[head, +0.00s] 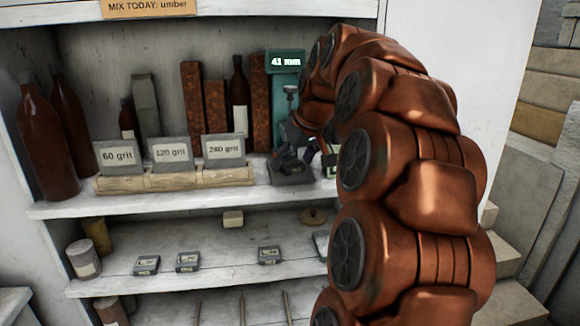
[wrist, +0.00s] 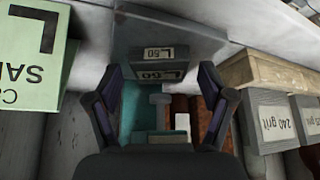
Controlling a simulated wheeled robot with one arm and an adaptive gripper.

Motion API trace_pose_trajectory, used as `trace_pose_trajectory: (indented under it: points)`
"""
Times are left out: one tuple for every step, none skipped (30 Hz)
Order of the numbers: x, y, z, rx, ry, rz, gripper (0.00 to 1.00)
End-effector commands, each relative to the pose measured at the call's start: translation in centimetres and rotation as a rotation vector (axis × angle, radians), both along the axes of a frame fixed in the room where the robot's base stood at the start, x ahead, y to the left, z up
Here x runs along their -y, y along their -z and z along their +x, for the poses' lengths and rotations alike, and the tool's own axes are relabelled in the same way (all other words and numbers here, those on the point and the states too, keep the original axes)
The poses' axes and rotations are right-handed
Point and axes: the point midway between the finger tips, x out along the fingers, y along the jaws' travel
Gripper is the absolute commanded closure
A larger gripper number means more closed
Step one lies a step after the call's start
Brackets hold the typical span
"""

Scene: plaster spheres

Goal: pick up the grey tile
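A grey tile (wrist: 160,72) labelled "L 60" shows in the wrist view, just ahead of my fingertips and roughly centred between them. My gripper (wrist: 161,80) is open, with a gap at each side of the tile, and no contact is visible. In the head view my gripper (head: 302,150) is at the right of the upper shelf, by a dark grey base (head: 291,174). My arm hides part of this spot, and I cannot pick out the tile there.
Small labelled grey blocks (head: 188,262) lie on the lower shelf. Grit-labelled blocks (head: 172,152) stand in a wooden rack (head: 175,180) left of my gripper. A teal object (head: 284,80) and brown bottles stand behind. A pale green box (wrist: 35,55) is close beside my gripper.

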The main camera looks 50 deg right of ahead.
Motion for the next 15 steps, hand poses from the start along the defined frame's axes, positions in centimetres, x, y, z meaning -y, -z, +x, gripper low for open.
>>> trace_pose_trajectory:
  points:
    - [0.0, 0.0, 0.0, 0.0, 0.0, 0.0, 0.28]
    - [-0.01, 0.0, 0.0, 0.0, 0.0, 0.0, 0.31]
    - [0.0, 0.0, 0.01, 0.0, 0.0, 0.0, 0.35]
    - [0.0, 0.0, 0.0, 0.0, 0.0, 0.0, 0.39]
    - [-0.01, 0.0, 0.0, 0.0, 0.0, 0.0, 0.42]
    - [0.0, -0.01, 0.0, 0.0, 0.0, 0.0, 0.46]
    - [0.0, -0.01, 0.0, 0.0, 0.0, 0.0, 0.49]
    - [-0.01, -0.01, 0.01, 0.0, 0.0, 0.0, 0.52]
    - [0.0, -0.01, 0.0, 0.0, 0.0, 0.0, 0.56]
    - [0.0, -0.01, 0.0, 0.0, 0.0, 0.0, 0.59]
    - [0.0, -0.01, 0.0, 0.0, 0.0, 0.0, 0.62]
    - [0.0, -0.01, 0.0, 0.0, 0.0, 0.0, 0.67]
    - [-0.01, -0.02, -0.01, 0.0, 0.0, 0.0, 0.7]
    - [-0.01, -0.02, -0.01, 0.0, 0.0, 0.0, 0.73]
    - [-0.01, -0.02, -0.01, 0.0, 0.0, 0.0, 0.77]
